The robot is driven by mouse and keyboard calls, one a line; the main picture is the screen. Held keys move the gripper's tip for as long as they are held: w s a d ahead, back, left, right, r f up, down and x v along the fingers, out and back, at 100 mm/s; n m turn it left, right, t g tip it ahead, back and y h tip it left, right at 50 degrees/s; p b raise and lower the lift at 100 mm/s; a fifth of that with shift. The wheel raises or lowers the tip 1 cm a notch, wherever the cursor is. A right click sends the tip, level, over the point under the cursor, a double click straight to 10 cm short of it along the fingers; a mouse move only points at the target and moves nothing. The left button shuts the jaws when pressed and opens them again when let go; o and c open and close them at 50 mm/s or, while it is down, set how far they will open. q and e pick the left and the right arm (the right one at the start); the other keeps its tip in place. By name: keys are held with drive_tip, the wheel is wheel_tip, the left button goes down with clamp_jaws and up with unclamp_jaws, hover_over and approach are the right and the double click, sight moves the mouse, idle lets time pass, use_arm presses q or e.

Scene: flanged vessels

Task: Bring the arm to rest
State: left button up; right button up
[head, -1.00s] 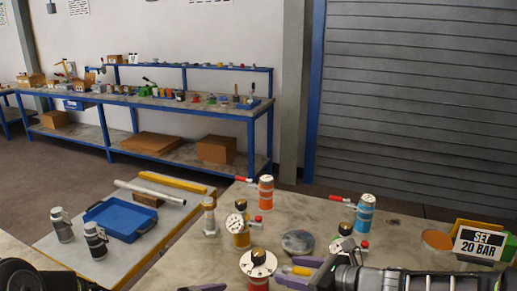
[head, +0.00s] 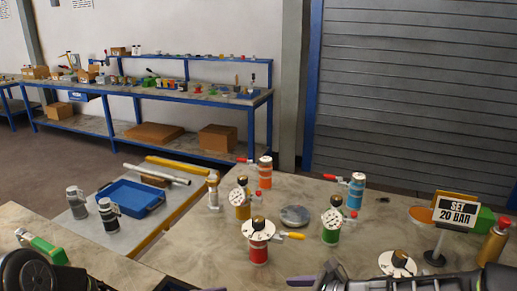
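My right gripper (head: 312,279) is at the bottom edge, right of centre, with its arm coming in from the lower right. One purple fingertip and a grey finger part show; the rest is cut off, so its opening cannot be told. It is in front of the red vessel (head: 259,250), which has a white dial and a yellow handle, with a visible gap between. The green vessel (head: 331,236) with a dial stands just behind it. My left gripper (head: 180,286) barely shows at the bottom edge, mostly cut off. I see nothing held in either.
Yellow (head: 242,209), orange (head: 265,178) and blue (head: 356,194) vessels stand farther back on the table (head: 300,195). A "SET 20 BAR" sign (head: 458,215), a loose dial (head: 397,263) and a yellow cylinder (head: 492,246) are at right. A blue tray (head: 128,197) and grey flasks are at left.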

use_arm(q)
drive_tip(key=s+f+n+g+y, duration=0.25)
drive_tip(key=s+f+n, duration=0.45)
drive_tip(key=f, duration=0.5)
drive_tip(key=s+f+n+g+y, duration=0.1)
drive_tip(key=s+f, duration=0.3)
drive_tip(key=s, duration=0.6)
drive_tip(key=s+f+n+g+y, duration=0.2)
drive_tip(key=s+f+g, duration=0.2)
drive_tip(key=s, duration=0.7)
drive_tip(key=shift+s+d+f, duration=0.15)
drive_tip(key=shift+d+f, duration=0.15)
drive_tip(key=shift+d, duration=0.05)
use_arm(e)
drive_tip(key=s+f+n+g+h, duration=0.5)
drive_tip(key=s+f+n, duration=1.6)
drive_tip(key=s+f, duration=0.4)
wheel_tip(320, 180, down, 3)
drive_tip(key=shift+a+f+g, duration=0.15)
drive_tip(key=shift+a+g, duration=0.1)
drive_tip(key=shift+g, duration=0.05)
